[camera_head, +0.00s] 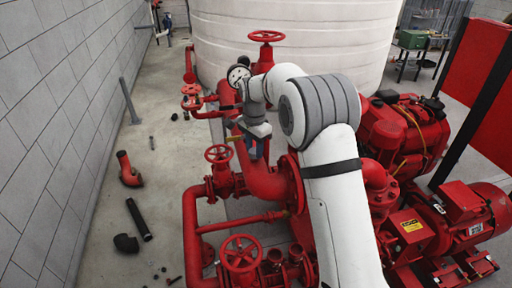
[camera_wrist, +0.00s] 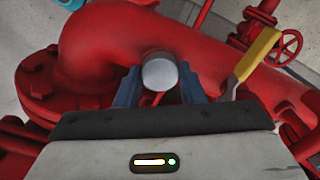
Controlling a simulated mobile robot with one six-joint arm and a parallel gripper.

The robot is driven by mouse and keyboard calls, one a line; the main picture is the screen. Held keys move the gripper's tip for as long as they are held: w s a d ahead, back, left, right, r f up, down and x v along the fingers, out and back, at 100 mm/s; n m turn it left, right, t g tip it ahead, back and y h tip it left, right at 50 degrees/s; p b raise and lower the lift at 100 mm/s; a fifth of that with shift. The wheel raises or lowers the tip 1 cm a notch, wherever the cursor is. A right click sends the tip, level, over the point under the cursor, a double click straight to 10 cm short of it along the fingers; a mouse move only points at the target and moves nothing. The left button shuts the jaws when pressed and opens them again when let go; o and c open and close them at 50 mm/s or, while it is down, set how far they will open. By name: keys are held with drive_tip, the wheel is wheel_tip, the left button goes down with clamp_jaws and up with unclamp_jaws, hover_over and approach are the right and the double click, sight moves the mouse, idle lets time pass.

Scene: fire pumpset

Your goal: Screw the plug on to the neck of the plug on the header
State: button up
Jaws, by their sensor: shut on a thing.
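In the wrist view, a round grey metal plug (camera_wrist: 160,71) sits between the two blue fingers of my gripper (camera_wrist: 158,82), which is shut on it. Behind it is the thick red header pipe (camera_wrist: 105,35). A neck on the header cannot be made out; the plug and gripper cover that part, and I cannot tell whether plug and pipe touch. In the head view, my gripper (camera_head: 254,148) points down at the curved red pipe (camera_head: 262,180), and the plug is too small to make out.
A yellow lever handle (camera_wrist: 257,54) stands close to the right of the gripper. Red handwheels (camera_head: 240,253) and a pressure gauge (camera_head: 238,75) surround the arm. A white tank (camera_head: 290,35) stands behind. Loose pipe pieces (camera_head: 138,218) lie on the floor at left.

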drive_tip(key=o, duration=1.3)
drive_tip(key=shift+m, duration=0.3)
drive_tip(key=shift+c, duration=0.2)
wheel_tip(320, 180, up, 7)
drive_tip(key=shift+w+d+r+b, duration=0.1)
drive_tip(key=shift+r+b, duration=0.05)
drive_tip(key=shift+b, duration=0.85)
drive_tip(key=s+d+r+n+t+b, duration=0.1)
drive_tip(key=s+d+r+n+b, duration=0.1)
drive_tip(key=s+d, duration=0.5)
drive_tip(key=s+d+r+n+t+b, duration=0.1)
drive_tip(key=s+d+r+n, duration=0.15)
drive_tip(key=s+d, duration=0.45)
drive_tip(key=s+d+f+n+b, duration=0.1)
drive_tip(key=s+f, duration=0.3)
drive_tip(key=s, duration=0.6)
drive_tip(key=s+d+f+n+t+b, duration=0.1)
drive_tip(key=s+d+f+n, duration=0.3)
drive_tip(key=s, duration=0.7)
drive_tip(key=shift+s+d+f+b, duration=0.15)
drive_tip(key=shift+s+f+b, duration=0.2)
drive_tip(key=shift+f, duration=0.2)
